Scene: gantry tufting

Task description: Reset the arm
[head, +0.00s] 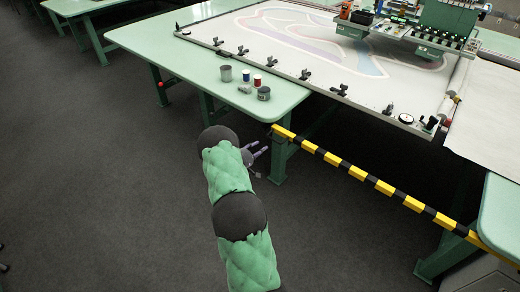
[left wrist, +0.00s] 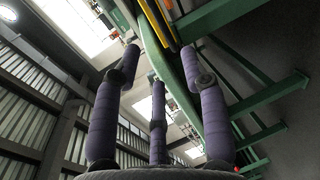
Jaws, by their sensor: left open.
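My left arm comes up from the bottom of the head view in a green padded sleeve. Its left gripper (head: 258,152) is in front of the green table's (head: 215,100) near edge, low beside a table leg. In the left wrist view the purple fingers of the left gripper (left wrist: 155,75) are spread apart with nothing between them. The wrist camera looks up past the table's green frame (left wrist: 235,15) toward the ceiling. My right gripper is not in either view.
A yellow-and-black striped bar (head: 375,184) runs from the table leg to the lower right. A grey cup (head: 226,73), small spools (head: 257,80) and a grey tin (head: 264,93) stand on the table. A tufting frame (head: 320,65) lies behind. Dark floor (head: 90,190) is clear at left.

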